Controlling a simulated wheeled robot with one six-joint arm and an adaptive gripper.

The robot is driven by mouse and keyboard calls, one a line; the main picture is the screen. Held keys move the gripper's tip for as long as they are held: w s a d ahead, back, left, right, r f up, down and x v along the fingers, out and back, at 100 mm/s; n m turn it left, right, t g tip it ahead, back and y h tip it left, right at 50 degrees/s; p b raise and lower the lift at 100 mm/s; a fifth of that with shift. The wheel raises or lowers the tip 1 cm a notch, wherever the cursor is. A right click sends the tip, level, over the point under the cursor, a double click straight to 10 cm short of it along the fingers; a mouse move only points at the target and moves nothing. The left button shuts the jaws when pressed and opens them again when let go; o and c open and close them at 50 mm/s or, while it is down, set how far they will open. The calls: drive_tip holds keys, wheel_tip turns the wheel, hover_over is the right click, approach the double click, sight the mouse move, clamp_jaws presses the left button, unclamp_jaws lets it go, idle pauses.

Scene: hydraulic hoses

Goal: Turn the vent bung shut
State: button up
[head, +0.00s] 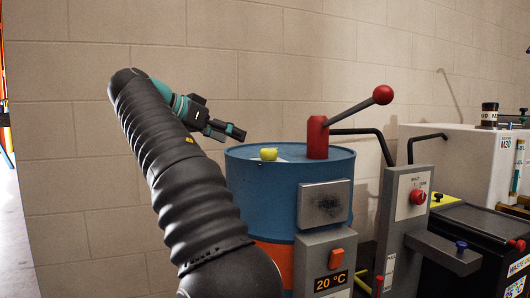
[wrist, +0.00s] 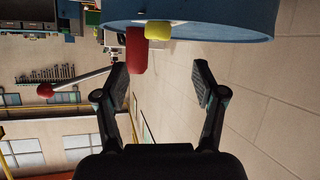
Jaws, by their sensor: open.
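A yellow knob-like piece (head: 268,154), which I take to be the vent bung, sits on top of a blue drum (head: 262,195) near its left side. A pale patch lies beside it. It also shows in the wrist view (wrist: 158,31), beyond my fingers and roughly between them, next to the red pump body. My gripper (head: 236,132) is above and left of the drum in the head view. In the wrist view (wrist: 160,76) its two fingers are wide apart with nothing between them. Whether the bung is screwed tight cannot be seen.
A red hand pump (head: 317,138) stands on the drum close right of the yellow piece, its lever rising right to a red ball (head: 383,95). A grey control post (head: 408,215) and black cart stand right. A block wall is behind.

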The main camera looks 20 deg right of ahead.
sight(265, 150)
drive_tip(key=w+d+f, duration=0.1)
drive_tip(key=d, duration=0.2)
drive_tip(key=w+d+f+m, duration=0.1)
drive_tip(key=d+f, duration=0.1)
drive_tip(key=d, duration=0.2)
drive_tip(key=w+d+f+m, duration=0.1)
drive_tip(key=d, duration=0.3)
drive_tip(key=shift+d+f+g+h, duration=0.1)
drive_tip(key=shift+f+g+h, duration=0.2)
drive_tip(key=shift+f+h, duration=0.1)
drive_tip(key=c, duration=1.2)
